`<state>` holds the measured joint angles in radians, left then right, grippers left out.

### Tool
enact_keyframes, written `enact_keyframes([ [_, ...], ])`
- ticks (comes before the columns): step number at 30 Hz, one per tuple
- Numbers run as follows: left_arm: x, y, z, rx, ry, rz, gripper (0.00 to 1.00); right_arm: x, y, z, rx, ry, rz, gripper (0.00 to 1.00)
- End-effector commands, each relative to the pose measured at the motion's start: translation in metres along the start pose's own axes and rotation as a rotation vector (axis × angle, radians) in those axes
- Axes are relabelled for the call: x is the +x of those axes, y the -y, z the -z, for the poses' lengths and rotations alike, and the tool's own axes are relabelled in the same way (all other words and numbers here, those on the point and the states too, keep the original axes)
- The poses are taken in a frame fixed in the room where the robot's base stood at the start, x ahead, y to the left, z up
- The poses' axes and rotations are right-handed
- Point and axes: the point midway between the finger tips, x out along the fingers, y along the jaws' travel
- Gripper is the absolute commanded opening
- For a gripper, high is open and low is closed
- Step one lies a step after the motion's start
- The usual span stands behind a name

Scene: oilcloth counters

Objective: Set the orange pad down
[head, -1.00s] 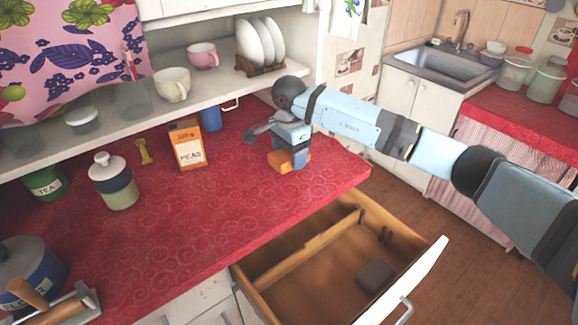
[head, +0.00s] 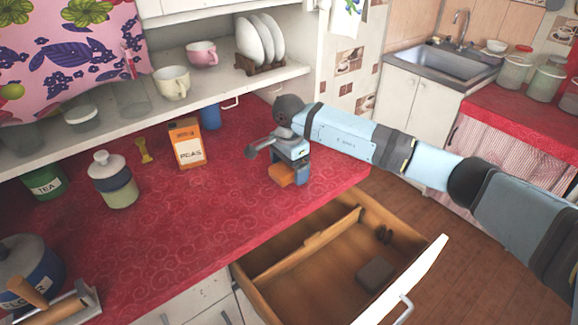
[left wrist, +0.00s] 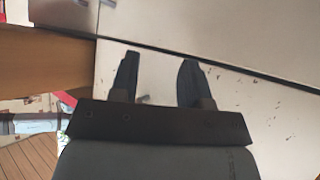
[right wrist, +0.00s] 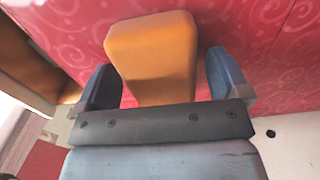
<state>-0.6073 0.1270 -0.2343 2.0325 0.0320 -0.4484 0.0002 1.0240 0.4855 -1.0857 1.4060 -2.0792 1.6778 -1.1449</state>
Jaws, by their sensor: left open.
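The orange pad (head: 282,176) is in my right gripper (head: 288,172), low over the red counter near its right front corner. In the right wrist view the pad (right wrist: 152,52) sits between the two blue fingers of the right gripper (right wrist: 165,78) and reaches past their tips. The left finger overlaps its edge; a narrow gap shows by the right finger. I cannot tell whether its underside touches the counter. My left gripper (left wrist: 160,75) is open and empty in front of pale cabinet fronts. It is outside the head view.
The red counter (head: 235,215) is clear left of the pad. A peas box (head: 187,147), a blue mug (head: 210,117), a yellow item (head: 144,151) and a lidded jar (head: 116,180) stand farther left. An open drawer (head: 305,245) with a dark block (head: 375,272) lies below the counter's front edge.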

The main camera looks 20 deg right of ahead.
Motion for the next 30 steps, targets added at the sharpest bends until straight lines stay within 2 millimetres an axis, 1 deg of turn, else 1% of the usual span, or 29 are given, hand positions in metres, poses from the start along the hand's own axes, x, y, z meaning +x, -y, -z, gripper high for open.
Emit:
enact_keyframes([
  [4, -0.001, 0.0, 0.001, 0.001, -0.001, 0.0, 0.43, -0.001, 0.0, 0.0, 0.0, 0.0, 0.0, 0.94],
  [6, -0.003, 0.0, 0.004, 0.002, -0.002, 0.0, 0.43, -0.005, 0.0, 0.0, 0.0, 0.001, 0.001, 0.94],
  [8, -0.002, 0.0, 0.003, 0.003, -0.004, 0.001, 0.43, -0.009, 0.001, 0.0, 0.0, 0.0, 0.003, 0.94],
  [11, -0.001, 0.001, 0.001, 0.003, -0.003, 0.001, 0.43, -0.025, 0.001, 0.001, 0.0, -0.001, 0.004, 0.94],
  [18, 0.002, 0.001, -0.003, -0.001, 0.002, 0.001, 0.43, -0.078, 0.001, 0.001, 0.0, -0.002, 0.005, 0.94],
  [21, 0.003, 0.001, -0.004, -0.004, 0.003, 0.0, 0.43, -0.097, 0.001, 0.0, 0.0, -0.001, 0.005, 0.94],
  [25, 0.003, 0.0, -0.004, -0.007, 0.003, 0.0, 0.43, -0.114, 0.001, 0.0, 0.0, 0.0, 0.002, 0.94],
  [30, 0.003, -0.001, -0.002, -0.011, 0.001, 0.0, 0.43, -0.123, 0.0, 0.0, 0.0, 0.0, 0.001, 0.94],
])
